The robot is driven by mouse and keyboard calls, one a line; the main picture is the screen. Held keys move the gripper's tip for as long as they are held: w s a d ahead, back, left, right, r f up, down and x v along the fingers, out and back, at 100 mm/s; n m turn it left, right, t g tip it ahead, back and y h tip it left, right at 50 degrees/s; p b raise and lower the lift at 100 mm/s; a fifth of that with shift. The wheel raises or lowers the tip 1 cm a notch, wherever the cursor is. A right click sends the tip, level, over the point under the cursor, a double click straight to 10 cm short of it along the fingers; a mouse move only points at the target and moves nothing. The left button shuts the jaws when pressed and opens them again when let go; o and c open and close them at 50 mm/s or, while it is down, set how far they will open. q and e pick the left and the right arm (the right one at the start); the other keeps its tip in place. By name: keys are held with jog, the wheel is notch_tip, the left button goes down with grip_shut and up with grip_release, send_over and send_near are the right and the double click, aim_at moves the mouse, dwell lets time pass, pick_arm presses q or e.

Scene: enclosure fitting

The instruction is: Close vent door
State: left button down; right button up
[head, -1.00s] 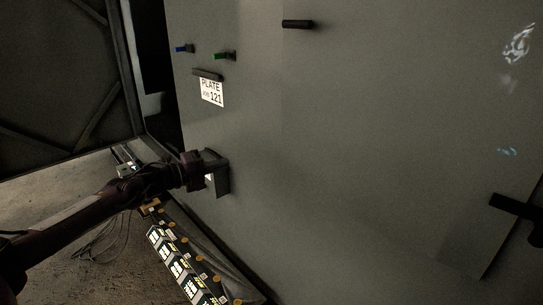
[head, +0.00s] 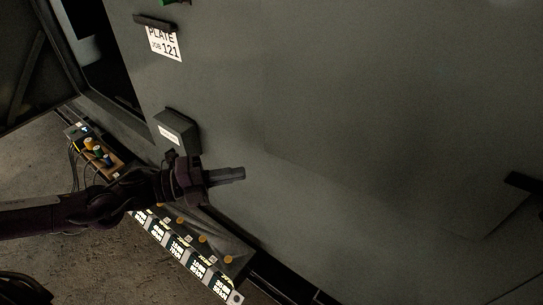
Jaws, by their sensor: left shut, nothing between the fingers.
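A large flat grey-green panel (head: 330,120) fills most of the head view. A dark framed panel (head: 28,65) stands at the upper left beside a dark opening (head: 108,62); I cannot tell for sure which part is the vent door. My left gripper (head: 240,174) is shut and empty, in front of the grey-green panel, just right of and below a small grey box (head: 178,130) with a white label. Whether its tips touch the panel is unclear. My right gripper is not in view.
A white plate label (head: 165,44) hangs from a dark clip on the panel. A dark bar (head: 522,182) juts in at the right edge. Below my arm is a row of black-and-white labelled parts (head: 185,255). A small board (head: 95,150) with cables lies at the left.

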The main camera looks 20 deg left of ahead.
pick_arm(q)
jog(key=w+d+p, duration=0.1)
jog(key=w+d, duration=0.2)
jog(key=w+d+p, duration=0.1)
jog(key=w+d, duration=0.2)
jog(key=shift+w+d+r+p, duration=0.1)
jog(key=shift+w+d+p, duration=0.1)
jog(key=shift+w+p, duration=0.15)
jog(key=shift+w+f, duration=0.2)
jog(key=shift+w, duration=0.25)
jog(key=shift+d, duration=0.1)
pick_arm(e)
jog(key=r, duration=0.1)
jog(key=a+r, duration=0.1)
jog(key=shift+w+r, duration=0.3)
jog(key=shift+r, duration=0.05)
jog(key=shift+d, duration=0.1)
